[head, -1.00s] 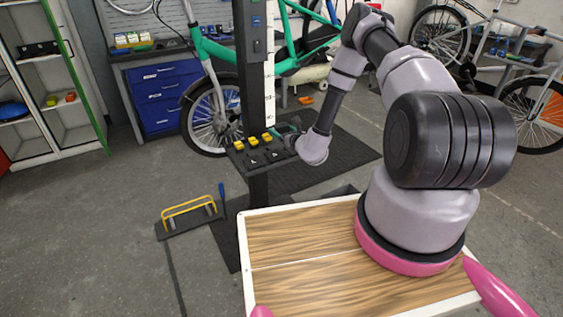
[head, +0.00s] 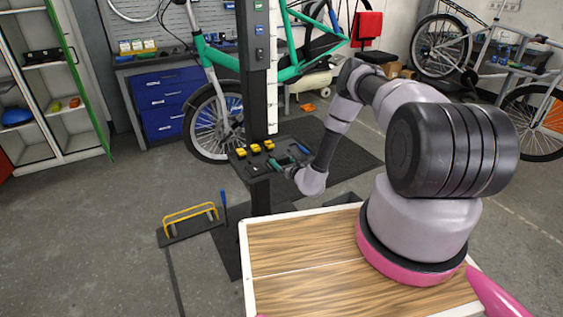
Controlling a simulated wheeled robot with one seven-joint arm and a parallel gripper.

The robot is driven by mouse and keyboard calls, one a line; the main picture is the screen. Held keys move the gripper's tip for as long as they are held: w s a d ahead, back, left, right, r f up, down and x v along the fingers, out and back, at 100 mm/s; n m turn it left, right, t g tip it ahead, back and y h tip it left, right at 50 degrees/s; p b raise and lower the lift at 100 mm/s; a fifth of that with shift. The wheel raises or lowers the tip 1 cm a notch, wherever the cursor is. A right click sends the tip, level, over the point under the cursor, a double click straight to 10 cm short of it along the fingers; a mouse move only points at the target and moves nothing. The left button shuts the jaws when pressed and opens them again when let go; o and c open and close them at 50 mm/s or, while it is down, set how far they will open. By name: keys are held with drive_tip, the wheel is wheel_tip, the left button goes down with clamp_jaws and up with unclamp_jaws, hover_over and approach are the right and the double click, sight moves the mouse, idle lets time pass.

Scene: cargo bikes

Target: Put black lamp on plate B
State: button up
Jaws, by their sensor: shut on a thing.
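My gripper (head: 281,164) is low over the small dark tray (head: 249,177) on the black column, small and partly hidden by my wrist. It is shut on a small dark thing that looks like a black lamp, though its outline is hard to make out. The front row, where dark lamps sit, blends into the tray. Small plates (head: 259,30) with blue or green labels are on the column above; their letters are too small to read, so I cannot tell which is plate B.
The black column (head: 257,100) rises just behind the tray, with a white ruled strip beside it. A teal bike (head: 222,57) stands behind. A yellow-handled rack (head: 189,217) lies on the floor at left. My wooden deck is bare.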

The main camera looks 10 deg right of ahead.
drive_tip(key=shift+f, duration=0.1)
drive_tip(key=o, duration=1.2)
drive_tip(key=shift+o, duration=0.2)
